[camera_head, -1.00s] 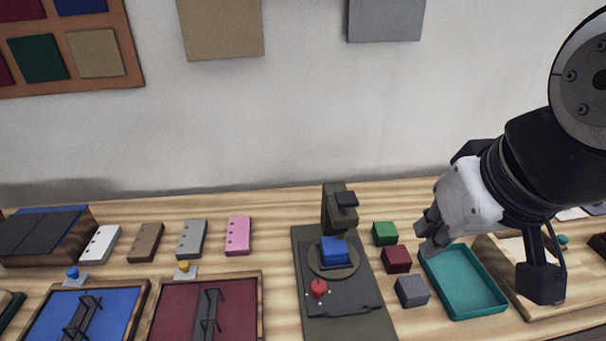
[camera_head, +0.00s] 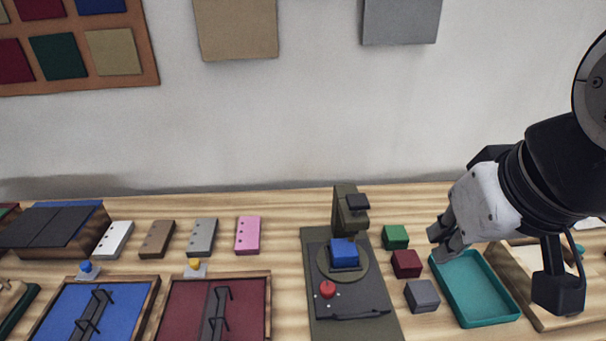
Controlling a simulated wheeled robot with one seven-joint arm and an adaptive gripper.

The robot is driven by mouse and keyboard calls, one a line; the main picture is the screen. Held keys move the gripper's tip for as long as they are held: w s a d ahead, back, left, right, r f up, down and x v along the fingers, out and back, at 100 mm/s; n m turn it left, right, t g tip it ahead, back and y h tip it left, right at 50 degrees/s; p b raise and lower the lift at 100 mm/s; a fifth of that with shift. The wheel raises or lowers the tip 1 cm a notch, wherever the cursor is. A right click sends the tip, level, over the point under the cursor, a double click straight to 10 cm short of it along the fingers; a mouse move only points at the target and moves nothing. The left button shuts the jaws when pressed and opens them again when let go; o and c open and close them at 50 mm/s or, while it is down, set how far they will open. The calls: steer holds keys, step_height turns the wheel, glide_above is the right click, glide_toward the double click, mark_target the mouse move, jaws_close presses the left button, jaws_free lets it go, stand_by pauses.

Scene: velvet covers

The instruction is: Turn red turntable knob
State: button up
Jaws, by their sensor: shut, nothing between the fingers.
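The red knob (camera_head: 327,289) sits on the front left part of the dark turntable device (camera_head: 354,307). A blue block (camera_head: 344,251) rests on the device's round plate, below a dark upright arm at the back. My gripper (camera_head: 441,243) is at the right, above the back left corner of the teal tray. It is shut and empty, well to the right of the knob and apart from it.
Green (camera_head: 395,237), dark red (camera_head: 406,263) and grey (camera_head: 422,295) blocks stand between the device and the teal tray (camera_head: 492,322). Blue (camera_head: 92,309) and maroon (camera_head: 186,309) framed panels lie at the left. A wooden tray (camera_head: 534,309) is at the right.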

steer(key=o, duration=0.9)
steer(key=shift+w, duration=0.3)
steer(key=o, duration=0.4)
steer(key=w+n, duration=0.1)
steer(key=w, duration=0.1)
steer(key=w+a+f+n+g, duration=0.1)
steer(key=w, duration=0.1)
steer(key=w+f+n, duration=0.1)
steer(key=w, duration=0.2)
steer(key=shift+a+g+p, duration=0.3)
steer(key=shift+a+p, duration=0.05)
steer(key=shift+a, duration=0.05)
steer(key=shift+c, duration=0.2)
steer(key=n+g+p, duration=0.1)
steer(key=n+g, duration=0.3)
steer(key=n, duration=0.4)
glide_above(327, 286)
step_height(327, 286, down, 22)
step_height(327, 286, down, 13)
steer(key=shift+p, duration=0.95)
steer(key=c, duration=1.2)
